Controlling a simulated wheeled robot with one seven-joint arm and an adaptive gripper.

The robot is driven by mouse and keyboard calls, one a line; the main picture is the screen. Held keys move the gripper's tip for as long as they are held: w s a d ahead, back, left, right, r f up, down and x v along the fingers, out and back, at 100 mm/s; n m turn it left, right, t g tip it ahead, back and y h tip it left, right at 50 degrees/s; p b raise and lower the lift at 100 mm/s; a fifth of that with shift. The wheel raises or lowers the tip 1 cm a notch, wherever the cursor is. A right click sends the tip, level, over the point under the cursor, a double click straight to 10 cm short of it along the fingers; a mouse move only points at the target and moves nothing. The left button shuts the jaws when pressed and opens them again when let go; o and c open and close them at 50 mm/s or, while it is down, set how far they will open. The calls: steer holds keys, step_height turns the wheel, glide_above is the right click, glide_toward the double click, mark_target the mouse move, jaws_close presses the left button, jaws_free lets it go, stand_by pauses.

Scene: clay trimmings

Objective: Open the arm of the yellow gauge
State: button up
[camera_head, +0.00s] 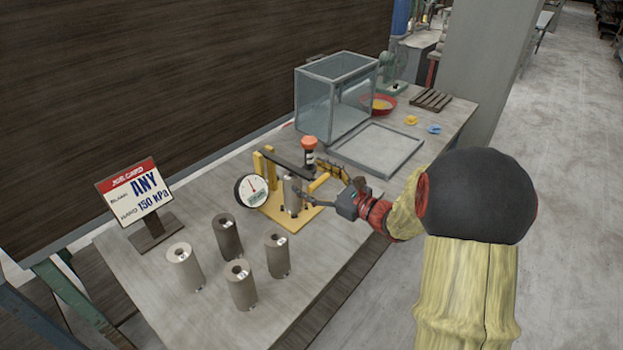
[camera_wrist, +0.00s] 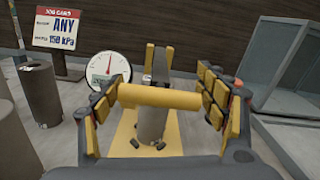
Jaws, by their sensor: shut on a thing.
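The yellow gauge (camera_head: 276,212) stands mid-table, with a yellow base, yellow posts and a round white dial (camera_head: 251,190) on its left. Its dark arm (camera_head: 287,162) reaches from the posts toward my gripper, above a grey cylinder (camera_head: 292,197) standing upright on the base. My gripper (camera_head: 316,186) is at the near right side of the gauge. In the wrist view a yellow crosswise bar (camera_wrist: 160,97) lies between my padded fingers, and my gripper is shut on it. The bar hides part of the cylinder and the arm's near end. An orange-topped black piece (camera_head: 309,146) stands behind the arm.
Several grey cylinders (camera_head: 184,267) stand at the front left. A job card (camera_head: 135,190) reading "ANY" and "150 kPa" stands at the left. A glass box (camera_head: 334,95), a shallow tray (camera_head: 375,150) and a red bowl (camera_head: 378,106) are behind. The table's front right is clear.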

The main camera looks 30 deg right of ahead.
steer(key=c, duration=1)
steer(key=shift+c, duration=0.8)
